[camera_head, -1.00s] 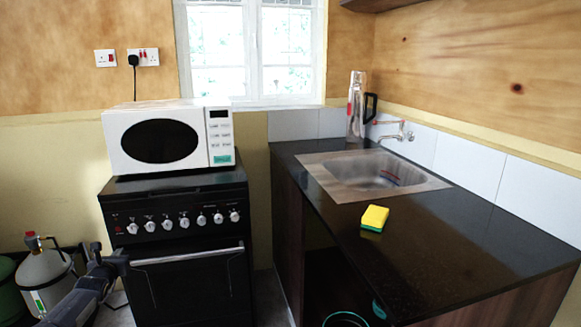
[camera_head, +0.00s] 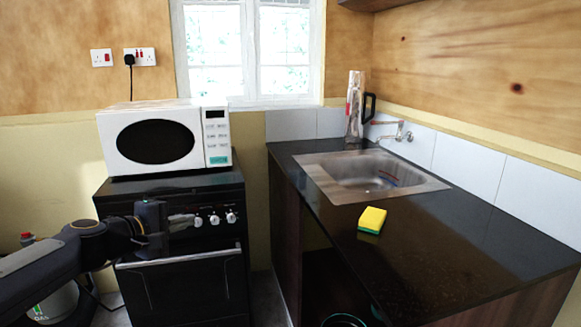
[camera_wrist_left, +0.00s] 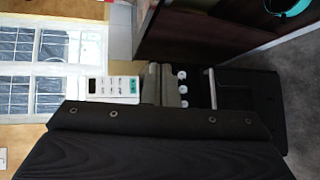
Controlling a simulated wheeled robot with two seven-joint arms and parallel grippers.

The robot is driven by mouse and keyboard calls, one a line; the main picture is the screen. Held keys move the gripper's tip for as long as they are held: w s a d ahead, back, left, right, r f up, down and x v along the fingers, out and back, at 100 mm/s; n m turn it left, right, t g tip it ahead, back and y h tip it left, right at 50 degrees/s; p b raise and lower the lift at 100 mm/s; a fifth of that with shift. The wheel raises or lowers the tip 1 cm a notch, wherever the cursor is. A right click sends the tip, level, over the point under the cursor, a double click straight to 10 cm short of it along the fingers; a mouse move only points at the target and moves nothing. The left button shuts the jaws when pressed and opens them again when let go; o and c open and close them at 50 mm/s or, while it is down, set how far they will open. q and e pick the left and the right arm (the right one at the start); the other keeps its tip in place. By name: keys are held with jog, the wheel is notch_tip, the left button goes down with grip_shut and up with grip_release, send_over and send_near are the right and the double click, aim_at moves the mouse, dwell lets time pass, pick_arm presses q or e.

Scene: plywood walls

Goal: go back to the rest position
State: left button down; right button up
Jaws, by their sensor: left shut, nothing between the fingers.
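My left gripper (camera_head: 182,219) is in front of the black stove's knob panel, with its arm coming in from the left. Its fingers are shut and hold nothing. Part of the row of knobs is hidden behind the gripper and wrist. In the left wrist view, which is turned on its side, the grey fingers (camera_wrist_left: 162,84) show in front of the white microwave and the stove knobs. I cannot tell whether they touch the stove. My right gripper is not in view.
A white microwave (camera_head: 160,140) stands on the stove (camera_head: 185,285). At right, a dark counter (camera_head: 450,235) bears a yellow and green sponge (camera_head: 372,219), a sink (camera_head: 335,187) and a kettle-like jug (camera_head: 355,110). A gas cylinder (camera_head: 55,303) is partly hidden behind my left arm.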

pick_arm(q)
jog(key=s+d+f+m+g, duration=0.1)
jog(key=s+f+m, duration=0.1)
jog(key=s, duration=0.4)
jog(key=s+d+f+m+g+y, duration=0.1)
jog(key=s+d+m+g, duration=0.15)
jog(key=s, duration=0.45)
jog(key=s+d+f+m+g, duration=0.1)
jog(key=s+f+m, duration=0.15)
jog(key=s, duration=0.35)
jog(key=s+a+f+m+g+y, duration=0.1)
jog(key=s+f+m+y, duration=0.1)
jog(key=s+f, duration=0.55)
jog(key=s+a+f+m+g+y, duration=0.1)
jog(key=s+f+m+g, duration=0.2)
jog(key=s, duration=0.7)
notch_tip(320, 180, up, 14)
jog(key=t+p, duration=0.1)
jog(key=p, duration=1.3)
jog(key=shift+d+f+n, duration=0.15)
jog(key=shift+f+n, duration=0.1)
jog(key=shift+n, duration=0.05)
jog(key=shift+w, duration=0.1)
